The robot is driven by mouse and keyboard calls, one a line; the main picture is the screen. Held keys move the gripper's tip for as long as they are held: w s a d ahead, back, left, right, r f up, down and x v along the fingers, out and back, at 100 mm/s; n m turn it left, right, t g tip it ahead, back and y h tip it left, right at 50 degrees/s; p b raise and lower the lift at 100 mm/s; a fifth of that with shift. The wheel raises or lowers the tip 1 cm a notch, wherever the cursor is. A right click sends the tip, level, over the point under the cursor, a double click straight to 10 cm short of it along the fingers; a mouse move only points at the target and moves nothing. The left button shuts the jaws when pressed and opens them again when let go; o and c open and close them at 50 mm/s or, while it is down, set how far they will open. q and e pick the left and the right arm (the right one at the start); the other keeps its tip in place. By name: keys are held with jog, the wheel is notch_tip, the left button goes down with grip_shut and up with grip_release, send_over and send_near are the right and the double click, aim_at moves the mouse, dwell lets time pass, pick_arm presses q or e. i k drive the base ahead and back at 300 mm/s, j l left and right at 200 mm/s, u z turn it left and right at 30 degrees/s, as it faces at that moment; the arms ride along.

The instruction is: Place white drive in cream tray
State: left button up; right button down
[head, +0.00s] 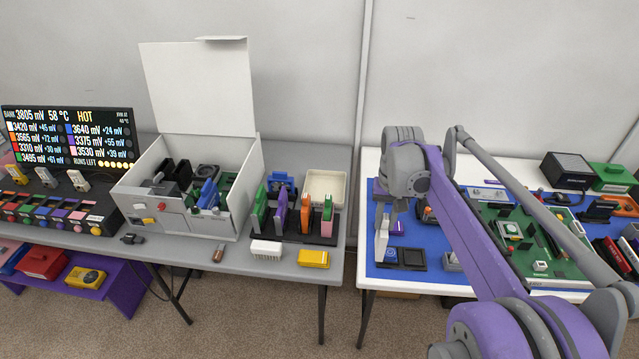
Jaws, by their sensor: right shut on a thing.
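The cream tray (311,204) stands at the back right of the grey table, next to a black rack, and looks empty. My right gripper (386,212) points down over the left part of the blue mat on the white table. It is shut on an upright white slab, which looks like the white drive (381,240). The fingers are small and partly hidden by my wrist. The drive is right of the tray and nearer the front; I cannot tell whether it touches the mat. My left gripper is not in view.
The black rack (310,238) holds several coloured upright modules beside the tray. A white block (265,251) and a yellow block (313,259) lie in front. An open white case (190,222) stands left. A gap separates the tables. A green board (510,262) lies on the right.

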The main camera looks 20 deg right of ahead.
aim_at(325, 192)
jog(key=i, duration=1.2)
